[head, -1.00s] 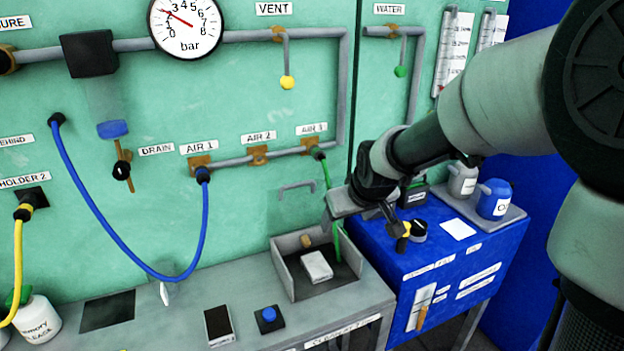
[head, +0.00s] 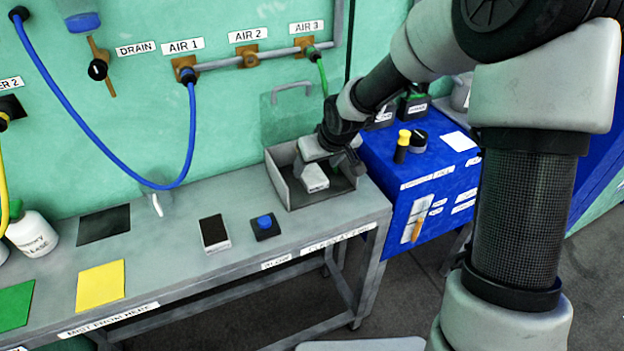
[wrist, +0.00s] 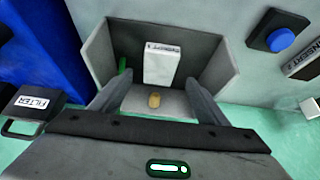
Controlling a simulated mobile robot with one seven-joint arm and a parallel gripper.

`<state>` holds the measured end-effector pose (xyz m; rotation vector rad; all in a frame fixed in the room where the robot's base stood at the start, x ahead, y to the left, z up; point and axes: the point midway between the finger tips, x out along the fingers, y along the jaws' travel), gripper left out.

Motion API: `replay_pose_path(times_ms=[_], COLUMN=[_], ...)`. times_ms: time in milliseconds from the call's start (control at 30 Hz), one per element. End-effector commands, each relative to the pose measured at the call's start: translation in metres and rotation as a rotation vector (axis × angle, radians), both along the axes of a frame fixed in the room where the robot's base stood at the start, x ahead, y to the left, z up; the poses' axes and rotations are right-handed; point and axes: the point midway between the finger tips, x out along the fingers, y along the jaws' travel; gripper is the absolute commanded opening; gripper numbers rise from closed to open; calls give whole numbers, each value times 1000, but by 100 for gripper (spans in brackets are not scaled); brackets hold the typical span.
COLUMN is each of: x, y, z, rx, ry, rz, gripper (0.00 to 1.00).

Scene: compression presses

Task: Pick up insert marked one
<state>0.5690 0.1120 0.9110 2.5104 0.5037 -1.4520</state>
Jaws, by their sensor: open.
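A pale block (head: 313,178) lies in an open grey box (head: 277,178) on the bench. In the wrist view the same block (wrist: 161,68) has a label on one end that seems to read INSERT, with its number too small to be sure of. My gripper (head: 326,165) is over the box. In the wrist view its fingers (wrist: 155,97) are spread apart and empty, with the block ahead of them and between their lines. A second block with a dark top (head: 214,232) lies on the bench outside the box; its insert label (wrist: 304,65) shows at the wrist view's right edge.
A blue button (head: 265,222) is left of the box. A blue cabinet (head: 420,180) stands to the right. A green hose (head: 322,75) hangs behind.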

Motion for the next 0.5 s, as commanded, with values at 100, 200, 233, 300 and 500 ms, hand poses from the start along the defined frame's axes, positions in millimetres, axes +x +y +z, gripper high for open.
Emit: replay_pose_path(times_ms=[100,200,233,300,500], x=[7,14,16,20,22], y=[3,6,7,7,8], z=[-19,-32,-35,-40,-42], rx=[0,1,1,0,1], ry=[3,4,3,1,0], rz=[1,2,1,0,0], gripper=[69,69,69,69,69])
